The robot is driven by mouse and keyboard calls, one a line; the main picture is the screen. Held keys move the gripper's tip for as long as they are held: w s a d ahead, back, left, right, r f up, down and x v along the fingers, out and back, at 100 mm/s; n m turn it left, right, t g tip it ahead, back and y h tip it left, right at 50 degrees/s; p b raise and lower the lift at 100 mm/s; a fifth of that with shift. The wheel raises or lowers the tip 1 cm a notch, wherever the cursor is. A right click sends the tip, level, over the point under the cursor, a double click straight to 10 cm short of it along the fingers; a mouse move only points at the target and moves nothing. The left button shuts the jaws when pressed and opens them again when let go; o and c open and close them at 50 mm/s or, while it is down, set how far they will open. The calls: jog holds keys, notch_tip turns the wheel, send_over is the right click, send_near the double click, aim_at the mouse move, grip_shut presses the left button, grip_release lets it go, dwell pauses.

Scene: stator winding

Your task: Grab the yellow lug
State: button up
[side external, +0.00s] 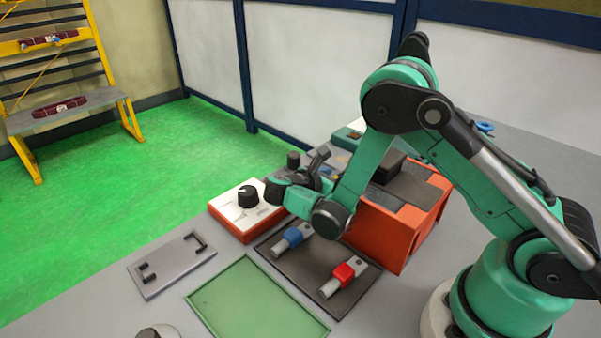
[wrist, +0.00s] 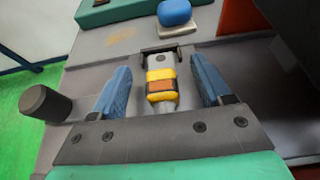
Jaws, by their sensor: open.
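The yellow lug (wrist: 160,76), with an orange band around its middle and a grey metal tongue, lies on a dark grey surface in the wrist view. My gripper (wrist: 161,66) is open, with one blue finger to the left of the lug and the other to the right. Gaps show between the lug and both fingers. In the side view my gripper (side external: 318,163) is low over the bench behind the white and orange control box, and I cannot make out the yellow lug there.
A black cylinder (wrist: 45,104) stands left of my gripper. In the side view, another blue lug (side external: 292,237) and a red lug (side external: 344,275) lie on a dark mat. An orange box (side external: 385,235) stands beside my arm.

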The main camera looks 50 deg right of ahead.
grip_shut()
